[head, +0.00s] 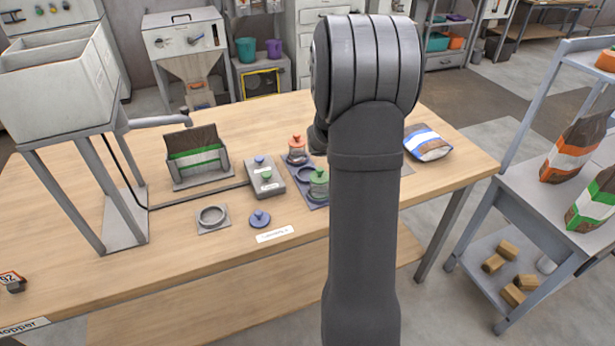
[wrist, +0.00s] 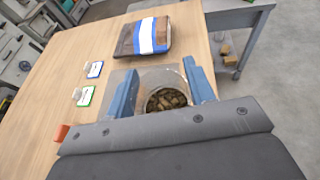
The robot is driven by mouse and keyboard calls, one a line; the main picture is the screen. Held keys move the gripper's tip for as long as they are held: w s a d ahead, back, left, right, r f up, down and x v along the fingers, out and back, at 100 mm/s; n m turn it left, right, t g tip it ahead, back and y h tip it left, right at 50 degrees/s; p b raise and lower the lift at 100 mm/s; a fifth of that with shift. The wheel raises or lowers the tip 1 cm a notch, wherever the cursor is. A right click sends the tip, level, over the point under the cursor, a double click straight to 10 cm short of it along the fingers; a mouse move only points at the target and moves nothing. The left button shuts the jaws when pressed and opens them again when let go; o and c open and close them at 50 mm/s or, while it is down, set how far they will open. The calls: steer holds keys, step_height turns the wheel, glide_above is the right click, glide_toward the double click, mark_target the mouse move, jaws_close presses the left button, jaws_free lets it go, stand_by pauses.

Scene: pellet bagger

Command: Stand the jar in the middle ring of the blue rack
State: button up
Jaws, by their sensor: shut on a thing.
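My gripper (wrist: 162,78) is shut on an open clear jar (wrist: 165,80) with brown pellets inside, between its two blue fingers. I cannot tell whether the jar touches the surface below. In the head view my arm hides the gripper and this jar. The blue rack (head: 313,204) lies on the table just left of my arm. A jar with an orange-red lid (head: 297,149) stands in its far ring, and a jar with a green lid (head: 319,184) in its near ring. The middle ring (head: 304,173) between them looks empty.
A blue lid (head: 260,218) and a plate with a grey ring (head: 212,217) lie on the table. A button box (head: 264,177) stands left of the rack. A striped bag (head: 428,143) lies beyond my arm, also in the wrist view (wrist: 147,36). The hopper stand (head: 122,220) is at left.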

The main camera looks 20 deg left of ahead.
steer(key=s+a+m+g+h, duration=0.2)
steer(key=s+a, duration=0.1)
steer(key=a, duration=0.5)
steer(key=shift+w+a+f, duration=0.15)
steer(key=shift+a+f, duration=2.6)
steer(key=shift+w+a+f, duration=0.1)
steer(key=shift+a+f, duration=2.6)
steer(key=shift+a, duration=0.05)
steer(key=shift+f, duration=0.2)
steer(key=o, duration=1.2)
steer(key=shift+c, duration=0.2)
steer(key=shift+r, duration=0.2)
steer(key=v, duration=1.2)
steer(key=shift+s+d, duration=0.15)
steer(key=shift+s, duration=0.05)
